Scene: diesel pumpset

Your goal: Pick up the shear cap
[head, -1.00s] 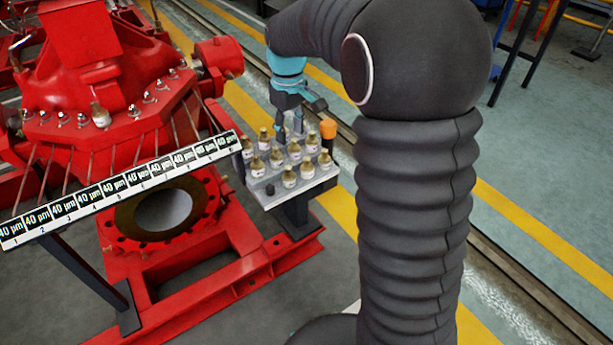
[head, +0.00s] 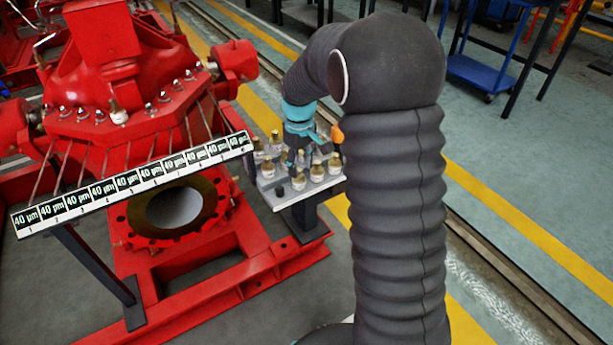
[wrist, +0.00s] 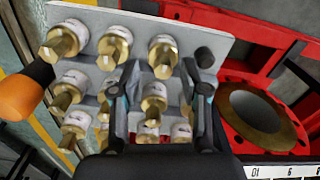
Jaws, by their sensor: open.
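Several shear caps, brass hex tops on white labelled bodies, stand in rows on a light grey tray (head: 268,201). In the wrist view the tray (wrist: 222,42) lies below my gripper (wrist: 160,72). My gripper is open, with one dark finger on each side of a middle column of caps. One shear cap (wrist: 163,55) shows between the fingertips, and another cap (wrist: 152,108) shows nearer the palm. I cannot tell whether the fingers touch either. In the head view my gripper (head: 298,160) is low among the caps, its fingertips partly hidden.
An orange-topped item (head: 337,134) stands at the tray's right edge. A dark round spot (wrist: 205,56) is at a tray corner. A labelled strip (head: 130,185) runs left of the tray.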

